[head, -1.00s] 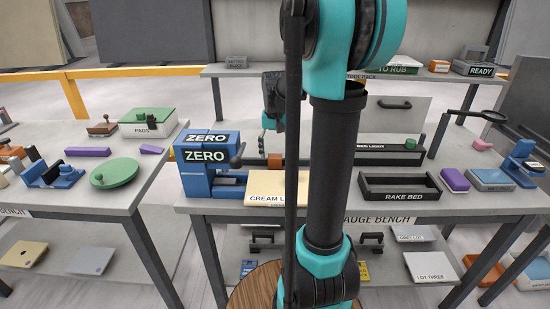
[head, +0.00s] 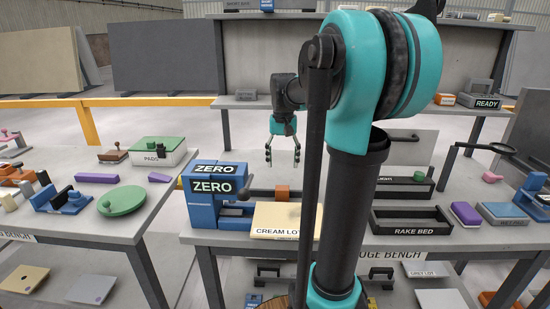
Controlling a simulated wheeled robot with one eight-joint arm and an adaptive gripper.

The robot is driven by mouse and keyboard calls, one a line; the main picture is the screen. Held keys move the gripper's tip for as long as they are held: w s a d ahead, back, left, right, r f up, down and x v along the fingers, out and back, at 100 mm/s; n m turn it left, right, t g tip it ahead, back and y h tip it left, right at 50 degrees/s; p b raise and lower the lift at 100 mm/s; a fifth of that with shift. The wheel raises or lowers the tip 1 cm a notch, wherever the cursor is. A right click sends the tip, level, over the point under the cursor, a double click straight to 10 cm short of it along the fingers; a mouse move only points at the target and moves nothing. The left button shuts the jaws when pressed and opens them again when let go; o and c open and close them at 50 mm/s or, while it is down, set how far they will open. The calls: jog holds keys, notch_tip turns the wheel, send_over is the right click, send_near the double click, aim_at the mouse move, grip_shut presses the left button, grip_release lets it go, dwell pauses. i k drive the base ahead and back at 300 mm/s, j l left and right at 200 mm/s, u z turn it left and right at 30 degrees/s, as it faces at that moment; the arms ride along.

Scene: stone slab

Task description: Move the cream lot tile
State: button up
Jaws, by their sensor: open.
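The cream lot tile (head: 280,219), a flat cream slab with a label reading "CREAM LOT" on its front, lies on the gauge bench (head: 212,238) in the head view. Its right end is partly hidden behind my arm. My gripper (head: 283,157), with teal and dark fingers, hangs open and empty above and behind the tile, pointing down. It is clear of the tile.
A blue gauge block marked ZERO (head: 213,197) stands just left of the tile. The black rake bed tray (head: 411,220) is to the right. A side bench (head: 90,222) with several tools stands left.

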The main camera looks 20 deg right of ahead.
aim_at(270, 221)
jog(key=k, duration=1)
